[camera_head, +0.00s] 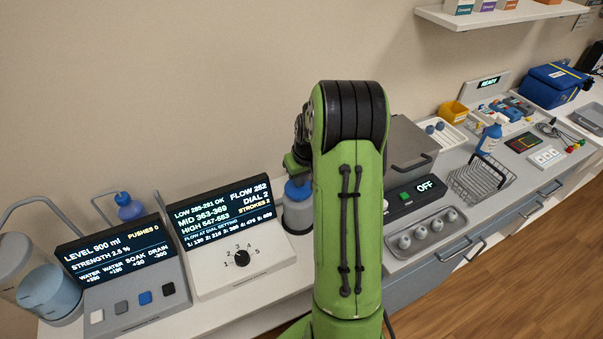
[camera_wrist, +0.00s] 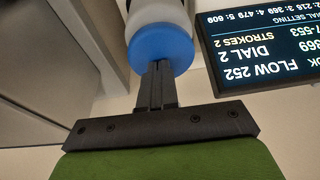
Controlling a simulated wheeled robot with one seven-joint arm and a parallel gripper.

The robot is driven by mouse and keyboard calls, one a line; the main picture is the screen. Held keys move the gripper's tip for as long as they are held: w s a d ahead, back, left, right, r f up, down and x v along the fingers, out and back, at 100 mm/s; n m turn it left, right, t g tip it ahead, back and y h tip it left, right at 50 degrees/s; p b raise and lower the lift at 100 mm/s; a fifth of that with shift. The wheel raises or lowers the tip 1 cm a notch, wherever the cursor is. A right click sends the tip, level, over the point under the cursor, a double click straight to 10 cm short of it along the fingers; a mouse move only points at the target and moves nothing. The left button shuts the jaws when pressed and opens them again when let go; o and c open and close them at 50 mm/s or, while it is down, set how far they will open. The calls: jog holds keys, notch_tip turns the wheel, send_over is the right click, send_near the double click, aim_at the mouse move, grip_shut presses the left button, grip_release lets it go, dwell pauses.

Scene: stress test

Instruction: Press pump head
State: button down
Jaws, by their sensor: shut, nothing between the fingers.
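A blue round pump head (camera_wrist: 160,42) on a pale bottle (camera_wrist: 155,10) is in front of my fingers in the wrist view. It also shows in the head view as a blue top (camera_head: 297,190) left of my green arm, which hides part of it. My gripper (camera_wrist: 158,68) is shut and empty. Its fingertips overlap the edge of the blue head; I cannot tell whether they touch it. In the head view my gripper is mostly hidden behind my arm. The display (camera_head: 222,208) beside the bottle reads FLOW 252, DIAL 2, STROKES 2.
A second console (camera_head: 112,255) at left reads LEVEL 900 ml, PUSHES 0. A blue bulb (camera_head: 130,207) stands behind it. A grey box (camera_head: 408,150) stands right of my arm, with a tray (camera_head: 428,237) of several round items in front. A wire basket (camera_head: 480,180) lies farther right.

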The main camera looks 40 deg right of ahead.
aim_at(305, 192)
jog(key=p+v, duration=0.1)
jog(key=v, duration=1.2)
jog(key=shift+w+d+p, duration=0.15)
jog(key=shift+w+p, duration=0.2)
jog(key=shift+p, duration=0.05)
